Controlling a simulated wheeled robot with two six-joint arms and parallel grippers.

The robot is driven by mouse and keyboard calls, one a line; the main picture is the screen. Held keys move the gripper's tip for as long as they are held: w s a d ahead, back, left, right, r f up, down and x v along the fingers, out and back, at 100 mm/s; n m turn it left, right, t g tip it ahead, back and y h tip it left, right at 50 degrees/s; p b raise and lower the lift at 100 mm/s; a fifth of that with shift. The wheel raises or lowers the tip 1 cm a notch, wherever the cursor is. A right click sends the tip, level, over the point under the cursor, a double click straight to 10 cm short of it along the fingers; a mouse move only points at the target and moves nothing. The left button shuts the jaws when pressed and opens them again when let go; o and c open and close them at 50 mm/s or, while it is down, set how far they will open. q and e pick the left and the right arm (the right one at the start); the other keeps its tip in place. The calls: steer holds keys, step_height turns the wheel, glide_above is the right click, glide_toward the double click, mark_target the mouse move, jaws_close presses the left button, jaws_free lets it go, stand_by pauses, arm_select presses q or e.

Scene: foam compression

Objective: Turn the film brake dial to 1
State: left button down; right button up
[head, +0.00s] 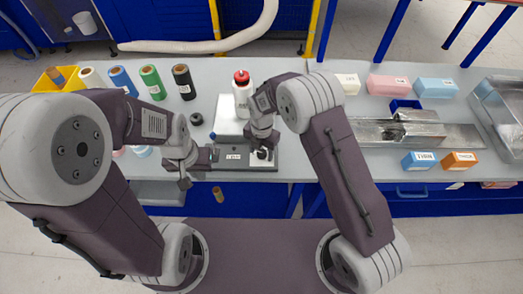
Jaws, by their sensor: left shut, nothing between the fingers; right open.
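A dark base plate (232,174) with a white label (234,156) lies at the front middle of the bench. On its right part sits a light panel with a small black knob (262,154), which looks like the dial; its setting is too small to read. My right gripper (262,147) is open and points down right over the knob, partly hiding it; I cannot tell whether the fingers touch it. My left gripper (186,182) is shut and empty, left of the plate near the bench's front edge.
A white bottle with a red cap (242,90) stands behind the plate. Several film rolls, among them a green one (152,82), stand at the back left. Foam blocks, one pink (388,85), and a metal channel (455,135) lie on the right. A black ring (196,119) lies left of the bottle.

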mark_target(262, 153)
step_height(262, 153, up, 9)
steer(key=b, duration=0.1)
steer(key=shift+b, duration=0.35)
